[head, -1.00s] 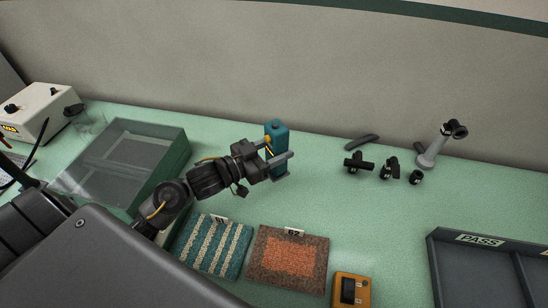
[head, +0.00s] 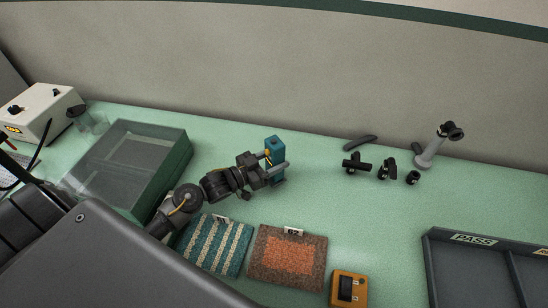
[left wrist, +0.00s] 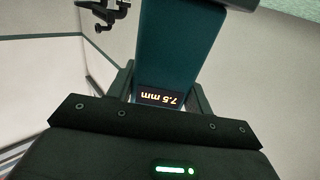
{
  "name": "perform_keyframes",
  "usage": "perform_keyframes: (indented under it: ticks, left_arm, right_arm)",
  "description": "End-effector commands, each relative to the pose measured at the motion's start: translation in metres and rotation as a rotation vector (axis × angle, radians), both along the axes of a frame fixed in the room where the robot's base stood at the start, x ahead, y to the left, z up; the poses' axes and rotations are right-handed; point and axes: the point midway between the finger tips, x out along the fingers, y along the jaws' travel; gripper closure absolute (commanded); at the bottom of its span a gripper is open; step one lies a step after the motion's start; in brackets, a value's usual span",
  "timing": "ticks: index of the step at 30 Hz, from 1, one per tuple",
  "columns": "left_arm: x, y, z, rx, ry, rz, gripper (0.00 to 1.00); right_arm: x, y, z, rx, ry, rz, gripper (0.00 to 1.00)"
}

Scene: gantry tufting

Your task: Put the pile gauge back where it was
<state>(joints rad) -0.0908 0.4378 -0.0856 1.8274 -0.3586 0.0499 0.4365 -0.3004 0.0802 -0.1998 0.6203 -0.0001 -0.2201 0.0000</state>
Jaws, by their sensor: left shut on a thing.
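The pile gauge (head: 275,146) is a teal upright block in the head view, at the back middle of the table. My left gripper (head: 277,163) is shut on it, with its fingers on either side. In the left wrist view the gauge (left wrist: 178,48) runs up between the fingers, and its small display reads 7.5 mm. The fingers hide part of the gauge, and I cannot tell whether its foot touches the table. My right gripper is not in view.
Striped (head: 215,247) and orange-brown (head: 288,262) carpet samples lie in front, beside an orange device (head: 348,288). A clear-lidded box (head: 155,165) stands left. Small black parts (head: 356,164) and a grey stand (head: 432,152) are at right, behind the PASS tray (head: 475,239). The middle right is clear.

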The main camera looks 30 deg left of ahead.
Motion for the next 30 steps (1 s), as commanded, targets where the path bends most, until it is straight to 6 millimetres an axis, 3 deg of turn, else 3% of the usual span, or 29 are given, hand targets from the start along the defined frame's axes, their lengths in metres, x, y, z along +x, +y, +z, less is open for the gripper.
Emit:
perform_keyframes:
  ticks: [19,20,24,30]
  left_arm:
    - [0.0,0.0,-0.011,-0.001,-0.002,0.0,0.9]
    - [0.0,0.0,-0.012,0.001,0.001,0.0,0.47]
    - [0.0,0.0,-0.012,0.0,0.0,0.0,0.28]
    - [0.0,0.0,-0.012,0.0,0.0,0.0,0.28]
  right_arm:
    - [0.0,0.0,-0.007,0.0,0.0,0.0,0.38]
    - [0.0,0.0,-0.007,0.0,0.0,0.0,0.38]
    - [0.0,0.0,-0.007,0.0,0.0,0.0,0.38]
    - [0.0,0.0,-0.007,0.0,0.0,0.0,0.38]
